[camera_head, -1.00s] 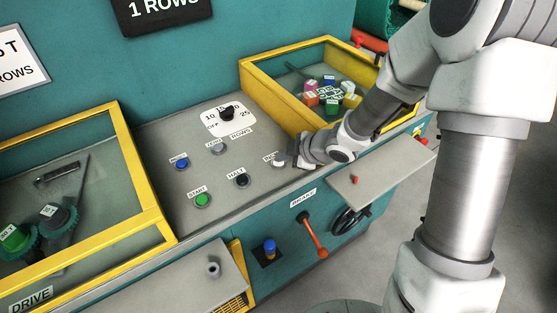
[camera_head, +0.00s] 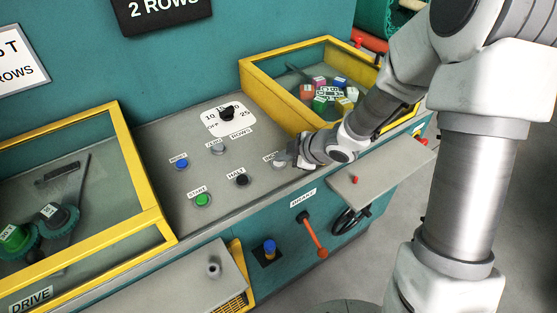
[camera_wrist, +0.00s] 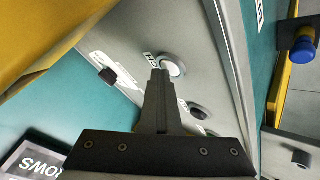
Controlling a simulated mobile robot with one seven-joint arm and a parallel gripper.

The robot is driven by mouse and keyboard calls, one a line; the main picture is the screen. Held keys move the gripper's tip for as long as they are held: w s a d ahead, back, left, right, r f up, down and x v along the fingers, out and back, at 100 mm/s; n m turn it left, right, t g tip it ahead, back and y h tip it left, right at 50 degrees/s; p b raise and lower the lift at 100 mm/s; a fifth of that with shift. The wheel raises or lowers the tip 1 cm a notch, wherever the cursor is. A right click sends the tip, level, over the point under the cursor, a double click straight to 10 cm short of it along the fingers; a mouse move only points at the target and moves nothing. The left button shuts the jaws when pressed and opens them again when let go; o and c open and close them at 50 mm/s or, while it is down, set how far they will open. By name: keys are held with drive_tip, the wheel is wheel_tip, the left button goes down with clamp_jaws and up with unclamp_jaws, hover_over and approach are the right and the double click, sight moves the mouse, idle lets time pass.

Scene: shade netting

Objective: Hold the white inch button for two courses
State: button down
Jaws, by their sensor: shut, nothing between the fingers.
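The white inch button (camera_wrist: 174,66) shows in the wrist view just past my fingertips, with its label beside it. My gripper (camera_wrist: 161,74) is shut and empty, its tips overlapping the button's near edge; they look in contact, though the depth of the press cannot be made out. The counter sign (camera_head: 165,10) reads 2 ROWS.
The panel also holds the black halt button (camera_head: 242,180), green start button (camera_head: 202,200), blue button (camera_head: 181,164) and a dial (camera_head: 227,114). Yellow-framed boxes flank it, the right one (camera_head: 262,97) close to my arm. A red-ended lever (camera_head: 322,252) and handwheel (camera_head: 350,222) are below.

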sight(283, 164)
drive_tip(key=shift+r, duration=0.1)
drive_tip(key=shift+r+p, duration=0.8)
drive_tip(key=shift+p, duration=0.15)
wheel_tip(283, 164, up, 5)
drive_tip(key=p, duration=0.5)
drive_tip(key=shift+r, duration=0.1)
idle(0.5)
